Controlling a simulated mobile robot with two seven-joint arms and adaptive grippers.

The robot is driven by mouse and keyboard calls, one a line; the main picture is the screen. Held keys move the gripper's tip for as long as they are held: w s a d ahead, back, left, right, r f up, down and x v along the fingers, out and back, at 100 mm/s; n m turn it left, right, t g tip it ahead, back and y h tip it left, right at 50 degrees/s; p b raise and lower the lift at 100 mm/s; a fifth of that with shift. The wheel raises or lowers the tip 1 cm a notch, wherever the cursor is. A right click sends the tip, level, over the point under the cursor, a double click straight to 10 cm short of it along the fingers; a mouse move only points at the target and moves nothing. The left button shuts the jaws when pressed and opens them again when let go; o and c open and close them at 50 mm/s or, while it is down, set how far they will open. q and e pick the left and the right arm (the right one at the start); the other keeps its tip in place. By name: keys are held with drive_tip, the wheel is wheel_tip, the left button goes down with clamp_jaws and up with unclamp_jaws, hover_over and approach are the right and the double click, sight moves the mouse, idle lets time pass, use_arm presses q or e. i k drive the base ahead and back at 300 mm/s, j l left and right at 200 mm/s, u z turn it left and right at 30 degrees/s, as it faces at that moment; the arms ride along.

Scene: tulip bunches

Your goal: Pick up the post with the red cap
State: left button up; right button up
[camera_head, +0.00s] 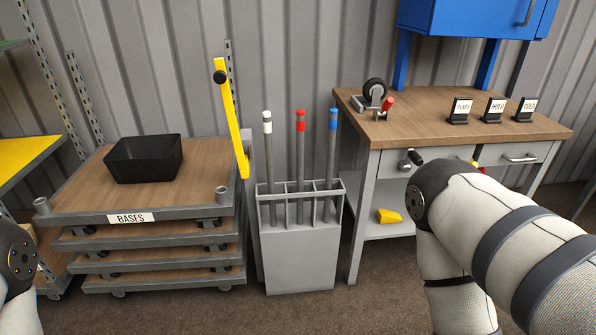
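The post with the red cap (300,150) stands upright in the middle of a grey divided rack (298,262) on the floor. A post with a white cap (267,150) stands to its left, and a post with a blue cap (331,150) to its right. The lower ends of all three posts are hidden inside the rack. My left arm shows only in part at the left edge, and my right arm fills the lower right. Neither gripper is in view.
Stacked wheeled bases (150,217) stand left of the rack, with a black bin (144,160) on top. A yellow bar (232,120) rises close to the white-capped post. A wooden-topped workbench (440,125) stands to the right. Bare floor lies in front.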

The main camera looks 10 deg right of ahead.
sight(300, 113)
drive_tip(key=i+l+u, duration=0.15)
drive_tip(key=l, duration=0.15)
drive_tip(key=i+l+u, duration=0.15)
drive_tip(key=l, duration=0.2)
drive_tip(key=i+l+u, duration=0.15)
drive_tip(key=l, duration=0.2)
drive_tip(key=i+l+u, duration=0.15)
drive_tip(key=l, duration=0.2)
